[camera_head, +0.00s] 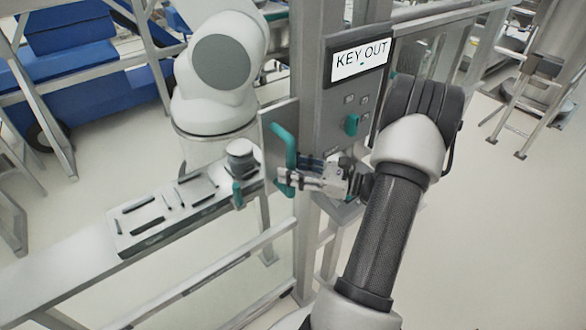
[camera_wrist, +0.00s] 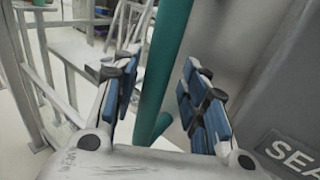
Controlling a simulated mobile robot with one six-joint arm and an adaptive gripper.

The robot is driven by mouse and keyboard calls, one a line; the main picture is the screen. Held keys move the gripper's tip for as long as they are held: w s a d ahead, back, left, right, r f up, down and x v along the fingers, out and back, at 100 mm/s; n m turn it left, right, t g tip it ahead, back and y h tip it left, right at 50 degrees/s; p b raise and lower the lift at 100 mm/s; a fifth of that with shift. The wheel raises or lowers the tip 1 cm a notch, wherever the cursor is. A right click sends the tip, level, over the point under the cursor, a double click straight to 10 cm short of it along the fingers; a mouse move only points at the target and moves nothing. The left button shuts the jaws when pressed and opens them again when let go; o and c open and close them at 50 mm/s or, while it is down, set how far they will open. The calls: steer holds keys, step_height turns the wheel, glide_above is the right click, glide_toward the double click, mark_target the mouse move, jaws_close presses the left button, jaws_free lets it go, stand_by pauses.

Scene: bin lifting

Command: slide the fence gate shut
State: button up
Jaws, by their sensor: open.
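The teal gate handle (camera_head: 283,147) is an upright bar on a grey plate (camera_head: 268,122) beside the fence post (camera_head: 307,70). I cannot tell how wide any gap between the gate and the post is. My gripper (camera_head: 284,181) is at the handle's lower part, coming from the right. In the wrist view the handle (camera_wrist: 166,55) stands between the open blue-padded fingers of my gripper (camera_wrist: 165,98), with space visible on both sides. I cannot tell whether either finger touches it. The handle's lower end is partly hidden by the gripper.
A control box with a "KEY OUT" screen (camera_head: 361,60) and teal key (camera_head: 351,125) stands close to my arm. A white robot arm (camera_head: 215,75) is behind the fence. A slotted rail plate (camera_head: 165,212) lies at left. Open floor shows at right.

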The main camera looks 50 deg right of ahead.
steer(key=v, duration=1.2)
stand_by(0.3)
